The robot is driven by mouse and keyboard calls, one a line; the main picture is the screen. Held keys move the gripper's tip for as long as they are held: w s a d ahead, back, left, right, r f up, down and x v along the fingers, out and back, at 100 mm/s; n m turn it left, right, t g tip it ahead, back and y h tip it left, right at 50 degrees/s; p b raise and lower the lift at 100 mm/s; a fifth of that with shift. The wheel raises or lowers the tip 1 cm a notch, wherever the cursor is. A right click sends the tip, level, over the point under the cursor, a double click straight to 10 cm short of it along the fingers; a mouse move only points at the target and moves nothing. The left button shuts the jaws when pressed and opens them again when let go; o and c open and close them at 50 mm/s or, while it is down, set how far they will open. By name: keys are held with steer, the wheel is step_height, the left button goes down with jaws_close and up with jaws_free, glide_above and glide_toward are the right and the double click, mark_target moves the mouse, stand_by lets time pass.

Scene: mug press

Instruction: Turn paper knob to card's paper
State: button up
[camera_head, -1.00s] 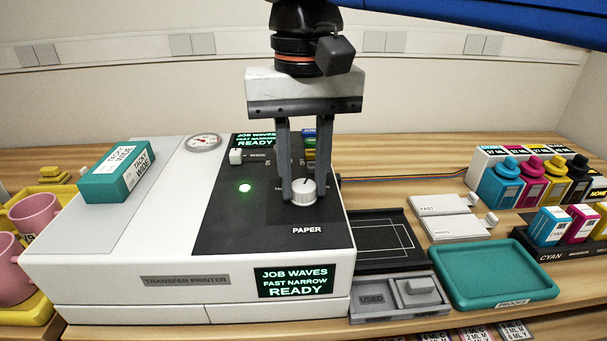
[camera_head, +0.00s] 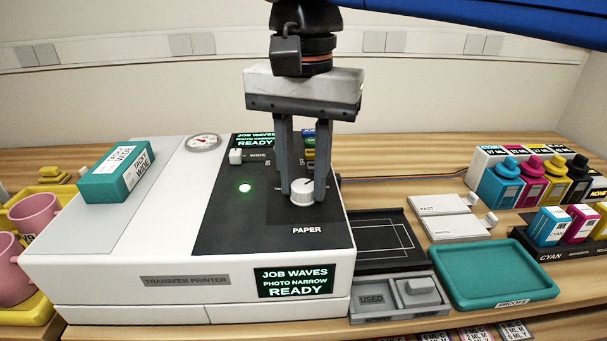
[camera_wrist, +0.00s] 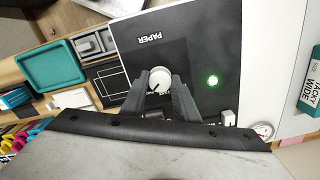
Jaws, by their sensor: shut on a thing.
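The white paper knob (camera_head: 303,193) sits on the black panel of the transfer printer (camera_head: 190,300), above the word PAPER. My gripper (camera_head: 301,190) points down at it, with its two fingers shut on the knob's sides. The wrist view also shows the knob (camera_wrist: 160,78) between the fingertips, with a dark pointer line on its top. The front display (camera_head: 295,281) reads JOB WAVES, PHOTO NARROW, READY. The upper display (camera_head: 254,140) also reads PHOTO NARROW READY. Some labels around the knob are hidden by the fingers. No job card can be made out clearly.
A green light (camera_head: 245,188) glows left of the knob, near a white WIDE switch (camera_head: 236,157). A teal TACKY WIDE box (camera_head: 117,171) lies on the printer. Right are paper packs (camera_head: 440,204), a teal tray (camera_head: 493,275) and ink bottles (camera_head: 530,178). Pink mugs (camera_head: 34,214) stand left.

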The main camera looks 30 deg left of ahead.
mark_target(304, 185)
steer(key=o, duration=1.1)
steer(key=shift+c, duration=0.2)
steer(key=shift+r, duration=0.1)
step_height(304, 185, up, 17)
stand_by(0.5)
